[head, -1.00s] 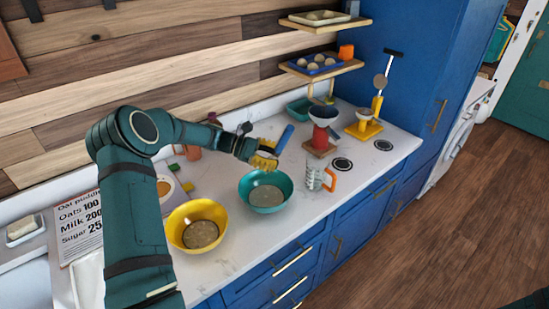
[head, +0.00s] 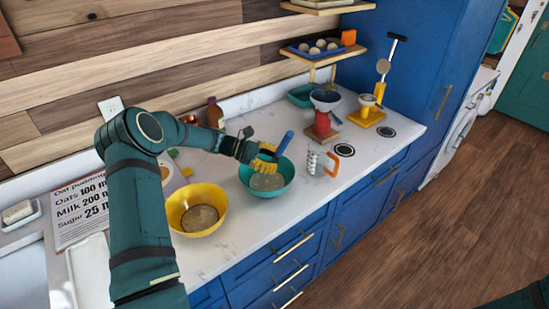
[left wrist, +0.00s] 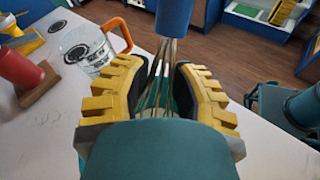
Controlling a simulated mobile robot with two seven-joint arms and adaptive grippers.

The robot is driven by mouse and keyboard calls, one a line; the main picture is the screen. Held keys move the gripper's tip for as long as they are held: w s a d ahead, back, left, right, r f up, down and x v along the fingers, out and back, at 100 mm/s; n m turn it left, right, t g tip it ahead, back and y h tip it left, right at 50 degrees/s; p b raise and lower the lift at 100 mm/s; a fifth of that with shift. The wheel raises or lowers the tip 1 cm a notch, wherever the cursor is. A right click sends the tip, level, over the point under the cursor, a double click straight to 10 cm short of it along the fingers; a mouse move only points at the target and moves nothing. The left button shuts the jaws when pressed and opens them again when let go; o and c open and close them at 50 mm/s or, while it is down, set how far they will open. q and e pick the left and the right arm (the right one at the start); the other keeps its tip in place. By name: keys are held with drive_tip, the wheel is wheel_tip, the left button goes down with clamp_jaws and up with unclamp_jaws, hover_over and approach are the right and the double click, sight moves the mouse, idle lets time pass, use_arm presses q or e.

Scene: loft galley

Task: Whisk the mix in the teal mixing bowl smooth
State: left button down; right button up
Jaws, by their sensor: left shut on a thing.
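The teal mixing bowl (head: 284,182) stands on the white counter with a grey-beige mix (head: 266,183) low inside it. My left gripper (head: 265,158) is at the bowl's back rim in the head view, shut on a whisk with a blue handle (head: 285,142). The handle tilts up to the right. In the left wrist view the blue handle (left wrist: 174,16) and thin metal wires (left wrist: 160,80) show between the yellow fingers. The wire end is hidden in the head view, so I cannot tell whether it touches the mix. My right gripper is not in view.
A yellow bowl (head: 220,204) with a similar mix stands left of the teal bowl. A clear measuring jug with an orange handle (head: 331,163) stands close on the right. Red (head: 322,122) and yellow (head: 366,114) stands are farther back. The counter's front edge is close.

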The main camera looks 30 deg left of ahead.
use_arm(q)
drive_tip(key=shift+f+b, duration=1.15)
drive_tip(key=shift+f, duration=1.15)
drive_tip(key=shift+s+f, duration=0.15)
drive_tip(key=shift+f, duration=0.35)
drive_tip(key=shift+w+a, duration=0.1)
drive_tip(key=shift+w, duration=0.1)
